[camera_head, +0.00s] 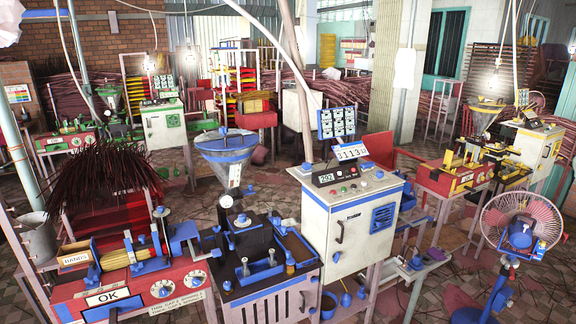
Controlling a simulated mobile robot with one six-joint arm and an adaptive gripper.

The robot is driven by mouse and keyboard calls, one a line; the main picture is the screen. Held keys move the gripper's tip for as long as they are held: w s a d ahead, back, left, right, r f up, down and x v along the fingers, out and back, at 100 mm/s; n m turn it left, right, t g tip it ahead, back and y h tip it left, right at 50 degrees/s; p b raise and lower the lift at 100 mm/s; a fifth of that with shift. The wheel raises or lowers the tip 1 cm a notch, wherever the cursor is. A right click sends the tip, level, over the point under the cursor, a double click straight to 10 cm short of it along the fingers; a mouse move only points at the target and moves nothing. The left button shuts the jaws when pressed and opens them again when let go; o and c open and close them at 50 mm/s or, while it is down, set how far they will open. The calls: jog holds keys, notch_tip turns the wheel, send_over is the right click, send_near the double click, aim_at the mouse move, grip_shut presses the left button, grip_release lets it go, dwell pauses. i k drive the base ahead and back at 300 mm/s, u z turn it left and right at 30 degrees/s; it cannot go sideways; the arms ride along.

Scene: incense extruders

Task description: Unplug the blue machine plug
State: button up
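The blue machine (262,257) stands in the middle foreground, with a blue-rimmed hopper (226,152) and a pale cabinet (350,222) with blue trim. A small control box (336,176) with a red display sits on the cabinet, below a counter reading 3113. Pale cables (284,35) hang from above and run down behind the cabinet top. I cannot make out the blue machine's plug or tell whether it is plugged in. My gripper is not in view.
A green machine (165,125) stands back left and a yellow machine (530,145) back right. A standing fan (521,226) is at right. Dark incense bundles (105,172) lie at left. Stick piles line the walls. Some tiled floor (440,290) shows at lower right.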

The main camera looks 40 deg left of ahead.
aim_at(306, 166)
jog(key=u, duration=0.45)
jog(key=i, duration=0.7)
jog(key=u, duration=0.8)
jog(key=i, duration=0.75)
jog(key=u, duration=0.3)
